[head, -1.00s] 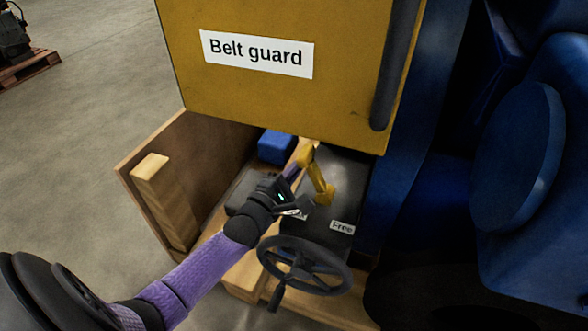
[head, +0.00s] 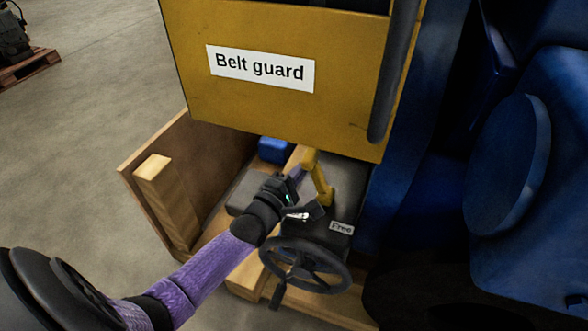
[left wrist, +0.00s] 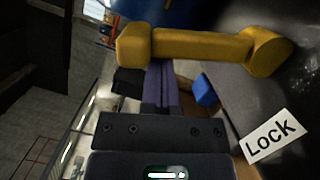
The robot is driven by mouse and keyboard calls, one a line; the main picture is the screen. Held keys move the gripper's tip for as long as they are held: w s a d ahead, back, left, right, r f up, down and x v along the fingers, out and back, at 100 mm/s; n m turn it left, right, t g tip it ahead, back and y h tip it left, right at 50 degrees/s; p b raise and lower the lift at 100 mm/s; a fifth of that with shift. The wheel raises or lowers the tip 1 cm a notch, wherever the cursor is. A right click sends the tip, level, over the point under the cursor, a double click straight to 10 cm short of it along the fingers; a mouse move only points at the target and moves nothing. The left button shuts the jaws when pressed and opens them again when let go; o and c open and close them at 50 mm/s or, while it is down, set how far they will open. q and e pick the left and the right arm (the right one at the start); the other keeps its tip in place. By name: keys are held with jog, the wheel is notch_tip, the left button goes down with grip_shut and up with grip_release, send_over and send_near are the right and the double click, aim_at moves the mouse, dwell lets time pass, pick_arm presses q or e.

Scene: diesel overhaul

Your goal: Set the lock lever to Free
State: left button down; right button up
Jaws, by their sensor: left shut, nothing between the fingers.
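The yellow lock lever (head: 322,183) stands on a dark grey top below the belt guard, leaning up and left from its foot. In the left wrist view the lever (left wrist: 200,45) crosses the picture. My left gripper (head: 299,171) is shut and empty, its purple fingers close against the left side of the lever; I cannot tell if they touch. In the left wrist view the fingers (left wrist: 160,75) end at the lever's bar. The Free label (head: 341,228) shows right of the lever's foot. The Lock label (left wrist: 270,137) is mostly hidden behind my gripper in the head view. My right gripper is not in view.
The yellow belt guard (head: 270,100) hangs close above the lever. A dark handwheel (head: 305,265) sits just in front of it. A wooden crate wall (head: 190,150) stands left, with a blue block (head: 274,150) behind. Blue machinery (head: 505,170) fills the right.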

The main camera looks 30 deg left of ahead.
aim_at(319, 168)
pick_arm(q)
jog(key=shift+w+d+r+m+p, duration=0.1)
jog(key=shift+d+r+m+p, duration=0.35)
jog(key=shift+r+m+p, duration=0.2)
jog(key=d+m+p, duration=0.2)
jog(key=d+r+m+g+p, duration=0.1)
jog(key=shift+w+p, duration=0.35)
jog(key=shift+w, duration=0.05)
jog(key=d+m, duration=0.1)
jog(key=d+m+p, duration=0.1)
jog(key=w+d+m, duration=0.1)
jog(key=d, duration=0.1)
jog(key=shift+f+g+p, duration=0.35)
jog(key=shift+g, duration=0.05)
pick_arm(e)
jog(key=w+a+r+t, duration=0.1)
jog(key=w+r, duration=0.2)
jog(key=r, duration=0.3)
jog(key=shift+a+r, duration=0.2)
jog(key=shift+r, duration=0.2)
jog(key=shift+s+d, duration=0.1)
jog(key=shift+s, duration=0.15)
